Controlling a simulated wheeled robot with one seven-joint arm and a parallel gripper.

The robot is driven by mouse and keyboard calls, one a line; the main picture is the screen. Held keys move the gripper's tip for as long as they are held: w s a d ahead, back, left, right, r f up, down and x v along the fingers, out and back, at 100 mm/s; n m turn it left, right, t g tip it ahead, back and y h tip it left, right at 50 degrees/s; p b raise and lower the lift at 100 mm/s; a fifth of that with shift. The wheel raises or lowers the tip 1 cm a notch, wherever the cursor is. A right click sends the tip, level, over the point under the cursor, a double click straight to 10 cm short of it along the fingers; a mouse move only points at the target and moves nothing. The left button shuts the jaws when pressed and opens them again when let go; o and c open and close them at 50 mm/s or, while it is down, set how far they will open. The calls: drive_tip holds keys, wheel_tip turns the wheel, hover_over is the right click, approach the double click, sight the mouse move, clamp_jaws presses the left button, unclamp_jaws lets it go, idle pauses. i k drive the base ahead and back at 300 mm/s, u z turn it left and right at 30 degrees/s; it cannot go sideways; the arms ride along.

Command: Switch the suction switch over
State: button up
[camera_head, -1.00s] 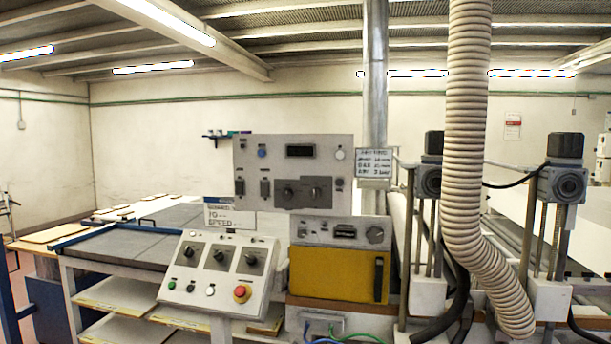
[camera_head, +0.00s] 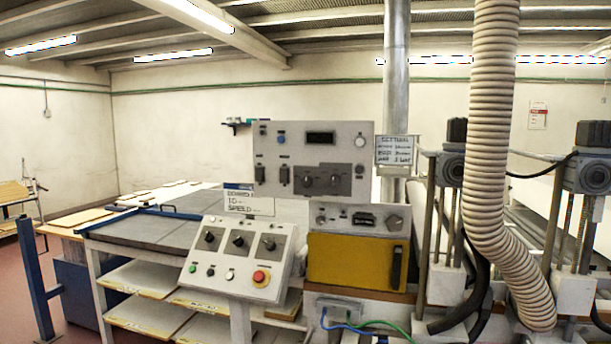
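A sloped control panel (camera_head: 236,286) stands at the centre left on a post. It has a row of three black rotary switches: a left one (camera_head: 209,237), a middle one (camera_head: 238,240) and a right one (camera_head: 269,243). Below them are small buttons and a red stop button (camera_head: 260,277). Any labels are too small to read, so I cannot tell which switch is for suction. Behind it is an upright grey panel (camera_head: 345,140) with a dark display, two black switches and two knobs. My gripper is not in view.
A yellow box (camera_head: 345,262) stands right of the sloped panel. A ribbed hose (camera_head: 492,120) and motor posts (camera_head: 449,190) fill the right side. A blue post (camera_head: 35,280) and table (camera_head: 150,238) are at left. Open floor (camera_head: 20,315) shows at lower left.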

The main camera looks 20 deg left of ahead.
sight(284, 172)
drive_tip(key=u, duration=0.8)
drive_tip(key=k, duration=1.05)
drive_tip(key=u, duration=1.05)
drive_tip(key=k, duration=0.3)
drive_tip(key=u, duration=0.2)
drive_tip(key=i, duration=1.15)
drive_tip(key=z, duration=0.7)
drive_tip(key=i, duration=0.95)
drive_tip(key=z, duration=1.45)
drive_tip(key=i, duration=0.4)
drive_tip(key=z, duration=0.35)
